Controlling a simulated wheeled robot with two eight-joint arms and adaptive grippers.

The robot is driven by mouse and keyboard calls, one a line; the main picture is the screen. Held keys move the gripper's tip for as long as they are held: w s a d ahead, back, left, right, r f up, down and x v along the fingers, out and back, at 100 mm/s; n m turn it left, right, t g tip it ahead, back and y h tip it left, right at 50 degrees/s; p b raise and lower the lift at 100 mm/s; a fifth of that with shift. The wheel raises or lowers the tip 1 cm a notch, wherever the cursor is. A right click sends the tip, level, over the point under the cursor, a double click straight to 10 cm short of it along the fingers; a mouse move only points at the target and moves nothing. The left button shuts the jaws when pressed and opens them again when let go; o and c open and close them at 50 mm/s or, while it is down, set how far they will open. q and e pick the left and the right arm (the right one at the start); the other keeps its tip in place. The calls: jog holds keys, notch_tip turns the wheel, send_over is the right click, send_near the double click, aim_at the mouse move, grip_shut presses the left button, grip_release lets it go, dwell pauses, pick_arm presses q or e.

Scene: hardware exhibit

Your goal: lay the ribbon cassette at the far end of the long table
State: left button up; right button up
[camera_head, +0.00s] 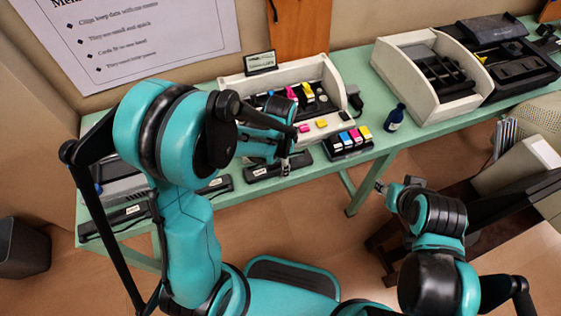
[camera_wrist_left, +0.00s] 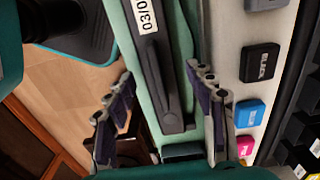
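Several long black labelled cassettes lie along the front of the long green table (camera_head: 362,180). One black cassette (camera_head: 277,168) lies below my left gripper (camera_head: 286,160). I cannot tell from its label whether it is the ribbon cassette. In the left wrist view this cassette (camera_wrist_left: 163,80) lies on the table, in line between the two spread fingers of my left gripper (camera_wrist_left: 161,76). The fingers are open, and no grip on it shows. My right gripper (camera_head: 381,187) is small and low beside the table at the right, and its fingers are unclear.
A white bin (camera_head: 345,118) holds coloured cartridges behind the cassette; a black tray (camera_head: 349,152) of cartridges stands to its right. Other black cassettes (camera_head: 125,220) lie at the left. Another white bin (camera_head: 408,85) stands at the right.

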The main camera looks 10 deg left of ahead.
pick_arm(q)
jog(key=shift+r, duration=0.25)
notch_tip(320, 180, up, 11)
jog(key=p, duration=0.4)
jog(key=s+a+r+n+t, duration=0.5)
jog(key=s+r+n+t, duration=0.2)
jog(key=s+r+n, duration=0.2)
jog(key=shift+s+a+r+n+p, duration=0.3)
jog(key=shift+s+r+n, duration=0.1)
jog(key=shift+n, duration=0.7)
